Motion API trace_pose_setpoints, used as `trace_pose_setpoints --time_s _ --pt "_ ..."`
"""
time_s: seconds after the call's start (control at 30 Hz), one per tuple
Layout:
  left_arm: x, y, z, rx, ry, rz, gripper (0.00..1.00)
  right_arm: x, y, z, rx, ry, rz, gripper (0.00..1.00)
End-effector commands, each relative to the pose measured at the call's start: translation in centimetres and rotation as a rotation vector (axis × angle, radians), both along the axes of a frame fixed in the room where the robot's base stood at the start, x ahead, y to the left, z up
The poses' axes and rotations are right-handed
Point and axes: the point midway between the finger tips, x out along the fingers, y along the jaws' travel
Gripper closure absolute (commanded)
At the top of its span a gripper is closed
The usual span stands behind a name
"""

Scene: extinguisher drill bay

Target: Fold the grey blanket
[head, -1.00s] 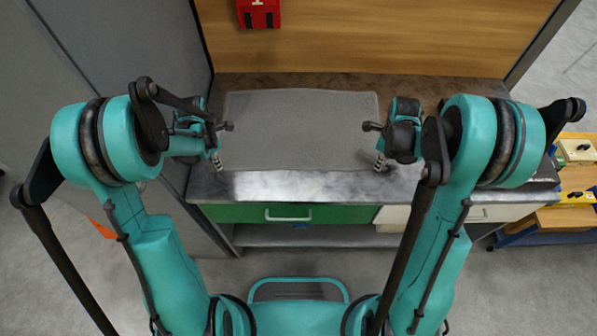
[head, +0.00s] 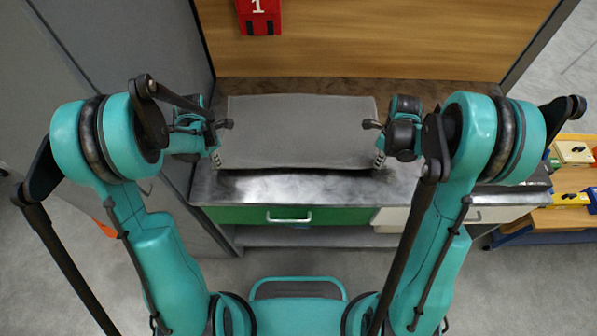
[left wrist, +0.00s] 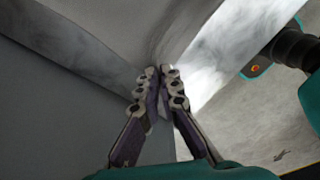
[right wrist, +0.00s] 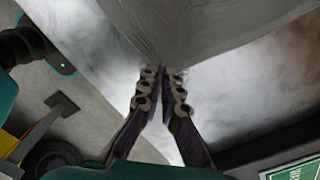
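The grey blanket (head: 298,130) lies spread over the counter, its near edge lifted with a dark shadow beneath it. My left gripper (head: 216,161) is shut on its near left corner. In the left wrist view the fingertips (left wrist: 160,75) pinch the blanket (left wrist: 190,22). My right gripper (head: 379,160) is shut on the near right corner. In the right wrist view the fingertips (right wrist: 163,76) close on the blanket's pointed corner (right wrist: 215,30). The far edge rests near the back of the counter.
The metallic counter (head: 290,187) shows a bare strip in front. Below is a green drawer (head: 240,214) with a pale handle. A wooden panel (head: 370,40) with a red box (head: 259,16) stands behind. A grey wall (head: 160,45) bounds the left. A wooden cart (head: 570,215) stands at right.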

Motion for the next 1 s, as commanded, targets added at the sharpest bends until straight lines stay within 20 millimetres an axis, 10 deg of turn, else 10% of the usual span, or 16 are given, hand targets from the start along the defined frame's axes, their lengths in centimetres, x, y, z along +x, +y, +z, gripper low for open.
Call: trace_pose_setpoints --time_s 0.57,1.0 --pt "0.0 0.0 1.4 0.001 -0.003 -0.002 1.00 0.0 0.0 1.4 -0.001 -0.003 0.002 1.00" --pt "0.0 -0.5 8.2 0.008 -0.052 -0.048 1.00 0.0 0.5 8.2 -0.007 -0.052 0.042 1.00"
